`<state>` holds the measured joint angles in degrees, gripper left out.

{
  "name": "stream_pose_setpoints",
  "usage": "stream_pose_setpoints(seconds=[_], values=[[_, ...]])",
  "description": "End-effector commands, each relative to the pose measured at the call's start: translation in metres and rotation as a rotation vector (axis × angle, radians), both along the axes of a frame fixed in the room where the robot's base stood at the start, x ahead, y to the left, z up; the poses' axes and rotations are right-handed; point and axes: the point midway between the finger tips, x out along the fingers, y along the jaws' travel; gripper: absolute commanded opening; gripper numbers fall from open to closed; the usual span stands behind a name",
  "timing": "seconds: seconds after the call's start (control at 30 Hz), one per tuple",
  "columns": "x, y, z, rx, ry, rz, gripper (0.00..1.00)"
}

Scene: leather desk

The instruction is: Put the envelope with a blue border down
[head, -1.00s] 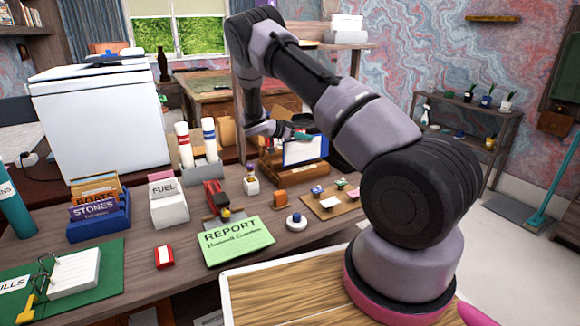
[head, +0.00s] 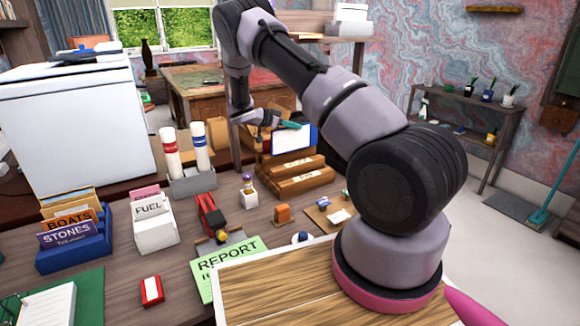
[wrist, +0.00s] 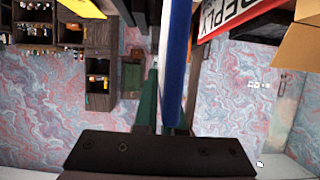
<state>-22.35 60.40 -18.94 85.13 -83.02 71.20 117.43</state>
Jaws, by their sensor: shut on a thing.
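My gripper (head: 291,125) is shut on the envelope with a blue border (head: 293,138). The envelope is white with a blue edge and hangs upright below the teal fingertips. It is at a stepped wooden letter rack (head: 297,183), overlapping its upper rear part in the head view. I cannot tell whether it touches the rack. In the wrist view the envelope shows edge-on as a blue and white strip (wrist: 175,60) between the green fingers (wrist: 160,108).
A sign reading "REPLY" (wrist: 235,14) and a cardboard box (wrist: 300,40) are close to the envelope's right in the wrist view. Left of the rack stand a bottle (head: 249,190), red stapler (head: 209,214) and tube holder (head: 193,180). A green report (head: 235,262) lies in front.

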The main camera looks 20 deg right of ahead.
Motion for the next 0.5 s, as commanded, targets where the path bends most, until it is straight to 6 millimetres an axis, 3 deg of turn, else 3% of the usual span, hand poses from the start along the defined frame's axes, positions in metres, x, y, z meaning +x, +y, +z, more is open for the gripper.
stream_pose_setpoints(seconds=[0.3, 0.5], values=[[0.000, 0.000, -0.049, 0.000, 0.003, 0.000, 0.00], [0.000, 0.000, -0.066, 0.000, 0.002, 0.000, 0.00]])
